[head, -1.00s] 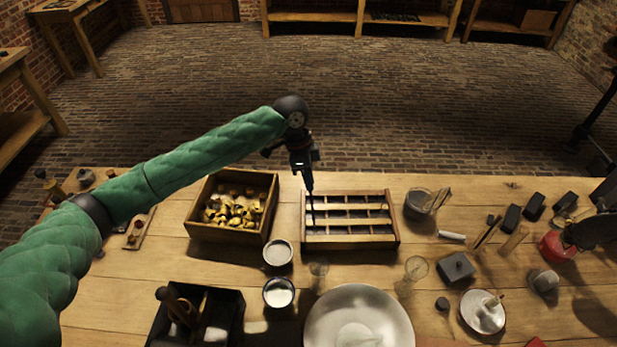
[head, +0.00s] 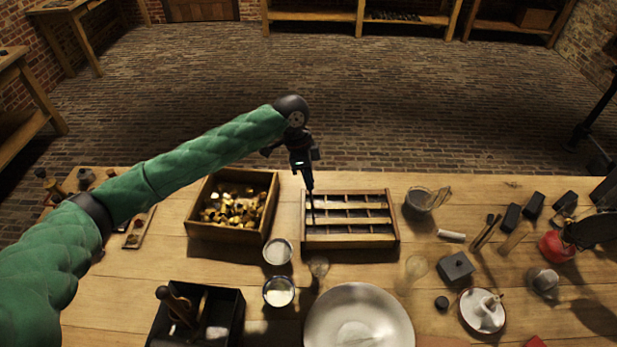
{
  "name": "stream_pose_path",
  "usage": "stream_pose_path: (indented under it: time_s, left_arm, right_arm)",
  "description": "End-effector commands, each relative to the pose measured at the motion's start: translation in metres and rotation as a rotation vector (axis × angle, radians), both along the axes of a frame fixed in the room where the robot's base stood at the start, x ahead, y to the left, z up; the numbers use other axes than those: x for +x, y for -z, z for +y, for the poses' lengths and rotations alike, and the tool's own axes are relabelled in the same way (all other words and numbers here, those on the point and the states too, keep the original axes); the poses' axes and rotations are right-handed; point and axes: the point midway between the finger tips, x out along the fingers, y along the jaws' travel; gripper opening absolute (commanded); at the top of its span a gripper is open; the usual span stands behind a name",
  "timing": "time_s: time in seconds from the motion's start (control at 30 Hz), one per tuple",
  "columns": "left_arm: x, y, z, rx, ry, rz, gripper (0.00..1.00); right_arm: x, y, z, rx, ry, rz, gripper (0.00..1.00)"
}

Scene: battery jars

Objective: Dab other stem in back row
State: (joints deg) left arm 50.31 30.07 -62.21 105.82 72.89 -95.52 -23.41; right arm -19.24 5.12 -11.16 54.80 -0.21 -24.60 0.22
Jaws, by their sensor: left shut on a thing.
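A wooden rack (head: 350,241) with rows of dark compartments stands at the middle of the table. My left gripper (head: 307,186) is above the rack's back left corner, pointing down. It is shut on a thin dark stick (head: 312,207), whose lower end reaches into the left side of the rack. I cannot tell whether its tip touches anything. The stems in the back row are too small and dark to make out. My right gripper is not clearly seen.
A wooden box of brass pieces (head: 262,231) stands left of the rack. Two small round dishes (head: 278,251), a large pale bowl (head: 312,330) and a black tray (head: 236,335) are in front. A glass jar (head: 416,203), dark blocks (head: 456,267) and a white saucer (head: 470,318) stand to the right.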

Motion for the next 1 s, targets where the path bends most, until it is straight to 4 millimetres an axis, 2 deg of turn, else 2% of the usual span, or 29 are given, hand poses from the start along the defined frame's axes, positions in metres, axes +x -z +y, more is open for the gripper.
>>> stream_pose_path:
  time_s: [1.0]
  left_arm:
    - [0.0, -0.049, 0.0, -0.001, 0.0, 0.0, 0.0]
  right_arm:
    - [0.0, -0.041, 0.0, 0.0, 0.0, 0.0, 0.36]
